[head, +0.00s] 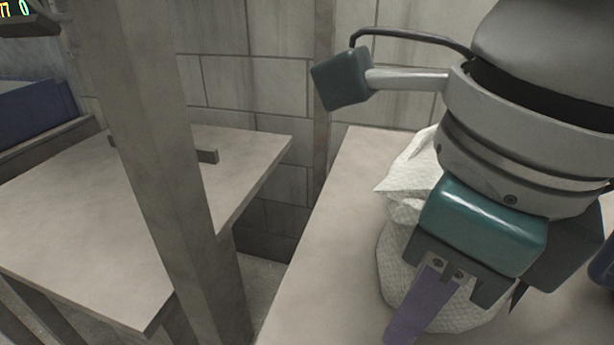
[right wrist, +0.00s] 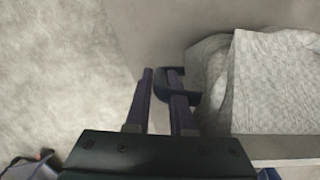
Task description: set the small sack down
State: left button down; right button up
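The small sack (head: 399,268) is white with a quilted texture. In the head view it stands on the right-hand table (head: 318,262), partly hidden behind my right gripper. My right gripper (head: 425,305) reaches down in front of the sack, with one purple finger showing. The pale sack (right wrist: 213,72) is just right of the fingers. A dark bracket-like shape (right wrist: 192,97) is at the right finger; I cannot tell what it is. My left gripper is not in view.
A second table (head: 75,230) stands at the left, with a gap between the two tables. A grey post (head: 165,150) rises in front of it. A blue bin (head: 40,110) and a display (head: 25,15) are at the far left. The right table's left strip is clear.

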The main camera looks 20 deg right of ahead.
jog(key=o, duration=0.5)
jog(key=shift+r, duration=0.1)
jog(key=shift+r, duration=0.2)
jog(key=r+p, duration=0.1)
jog(key=r, duration=0.6)
jog(key=s+r+p, duration=0.1)
jog(key=r, duration=0.3)
jog(key=shift+s+d+r+p, duration=0.1)
jog(key=shift+d+r+p, duration=0.2)
jog(key=shift+d+p, duration=0.1)
